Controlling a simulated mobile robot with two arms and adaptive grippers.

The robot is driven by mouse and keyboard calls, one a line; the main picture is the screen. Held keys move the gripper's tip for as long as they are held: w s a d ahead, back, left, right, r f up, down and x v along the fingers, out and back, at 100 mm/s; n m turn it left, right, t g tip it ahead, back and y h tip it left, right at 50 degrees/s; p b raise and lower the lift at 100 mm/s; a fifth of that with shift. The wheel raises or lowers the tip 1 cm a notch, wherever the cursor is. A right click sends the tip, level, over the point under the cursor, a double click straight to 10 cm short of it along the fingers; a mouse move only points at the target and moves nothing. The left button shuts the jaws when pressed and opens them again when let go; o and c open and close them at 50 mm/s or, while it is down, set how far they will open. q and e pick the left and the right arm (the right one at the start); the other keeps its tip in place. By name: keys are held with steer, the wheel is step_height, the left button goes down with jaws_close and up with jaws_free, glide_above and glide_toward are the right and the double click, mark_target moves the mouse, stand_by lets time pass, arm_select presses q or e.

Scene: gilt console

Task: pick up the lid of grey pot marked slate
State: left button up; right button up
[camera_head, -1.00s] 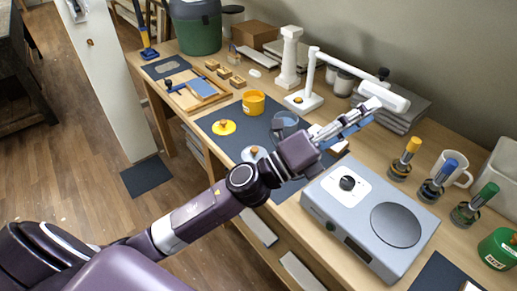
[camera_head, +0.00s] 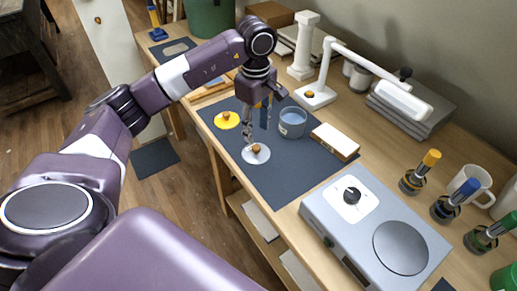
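A pale grey lid (camera_head: 262,158) with an orange-brown knob lies on the dark mat (camera_head: 285,185). The grey-blue pot (camera_head: 293,124) stands open on the mat, to the right of and behind the lid. Any "slate" marking on it is too small to read. My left gripper (camera_head: 255,132) points down just above the lid's knob. Its two fingers are apart with nothing between them, and I see no contact with the knob. A yellow lid (camera_head: 227,121) with an orange knob lies to the left. My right gripper is not in view.
A white-topped block (camera_head: 335,141) lies right of the pot. A grey device with a dial (camera_head: 375,228) stands in front of it. A white lamp (camera_head: 375,68) and white column (camera_head: 303,47) stand behind. The mat's front part is clear.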

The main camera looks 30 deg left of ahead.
mark_target(257, 147)
arm_select(q)
step_height(257, 147, down, 6)
steer(key=shift+s+f+p, duration=0.15)
steer(key=shift+f+p, duration=0.05)
steer(key=shift+p, duration=0.95)
steer(key=shift+f, duration=0.55)
jaws_close()
steer(key=shift+r, duration=0.1)
